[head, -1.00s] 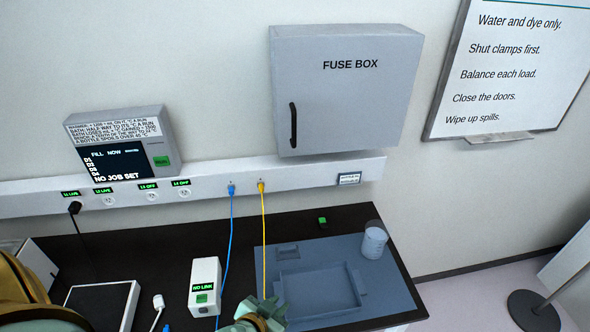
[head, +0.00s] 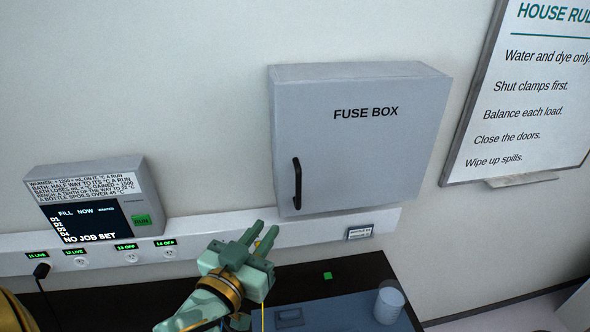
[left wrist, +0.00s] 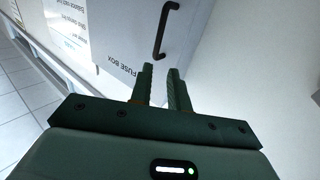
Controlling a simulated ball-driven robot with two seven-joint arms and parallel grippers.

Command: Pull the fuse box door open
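The grey fuse box (head: 360,150) hangs on the wall with its door shut. A black vertical bar handle (head: 297,184) is at the lower left of the door. My left gripper (head: 262,238) is below and left of the handle, apart from it, its green fingers pointing up toward the box. In the left wrist view, the handle (left wrist: 165,30) lies just beyond the fingertips of the left gripper (left wrist: 162,70). The fingers stand apart with a narrow gap and nothing between them. My right gripper is not in view.
A white socket rail (head: 210,232) runs along the wall below the box. A control panel (head: 95,205) is at left, a whiteboard (head: 530,110) at right. The dark bench below holds a beaker (head: 388,305).

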